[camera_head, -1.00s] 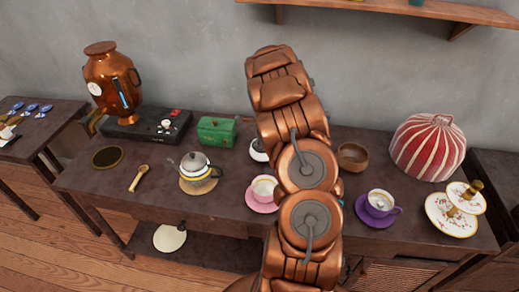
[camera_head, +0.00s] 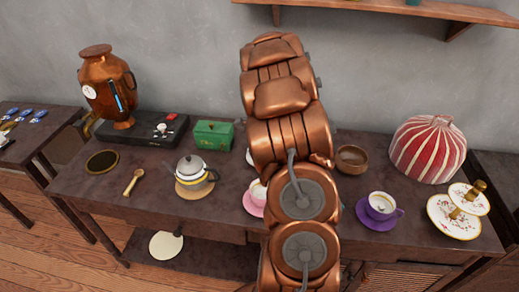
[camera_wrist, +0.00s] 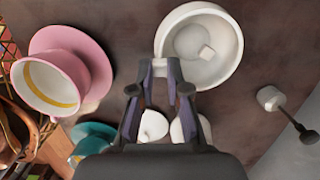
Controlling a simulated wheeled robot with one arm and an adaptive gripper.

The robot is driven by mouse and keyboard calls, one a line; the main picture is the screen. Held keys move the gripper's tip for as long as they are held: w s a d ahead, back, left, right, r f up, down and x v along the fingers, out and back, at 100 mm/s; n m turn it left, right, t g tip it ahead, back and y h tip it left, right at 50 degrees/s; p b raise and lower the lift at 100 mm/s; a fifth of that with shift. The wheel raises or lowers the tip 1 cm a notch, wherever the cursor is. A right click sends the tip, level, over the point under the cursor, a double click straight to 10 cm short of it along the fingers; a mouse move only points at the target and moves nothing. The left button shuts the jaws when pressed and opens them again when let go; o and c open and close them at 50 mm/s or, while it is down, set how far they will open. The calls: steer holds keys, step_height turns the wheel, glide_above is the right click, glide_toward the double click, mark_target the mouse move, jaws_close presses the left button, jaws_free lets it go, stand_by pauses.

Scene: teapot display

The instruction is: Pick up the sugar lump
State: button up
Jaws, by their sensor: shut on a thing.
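In the wrist view, my gripper (camera_wrist: 161,70) has its fingertips close together on a small pale piece, which looks like a sugar lump (camera_wrist: 161,68). They are beside the rim of a white bowl (camera_wrist: 231,57), and I cannot tell the height between them. In the head view my arm hides the gripper and most of the bowl; only a sliver of the bowl (camera_head: 249,157) shows at the arm's left edge.
A pink cup and saucer (camera_wrist: 95,60) stand left of the gripper in the wrist view. In the head view, a teapot (camera_head: 192,172) and green box (camera_head: 213,135) stand left of my arm. A wooden bowl (camera_head: 352,159) and purple saucer (camera_head: 370,218) are to its right.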

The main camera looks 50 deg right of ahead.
steer(key=s+a, duration=0.1)
steer(key=s, duration=0.1)
steer(key=s+a+b, duration=0.1)
steer(key=s+a, duration=0.1)
steer(key=s, duration=0.1)
steer(key=s+a+r, duration=0.1)
steer(key=s+a, duration=0.1)
steer(key=s, duration=0.1)
steer(key=shift+s+b, duration=0.2)
steer(key=shift+b, duration=0.15)
steer(key=shift+w, duration=0.1)
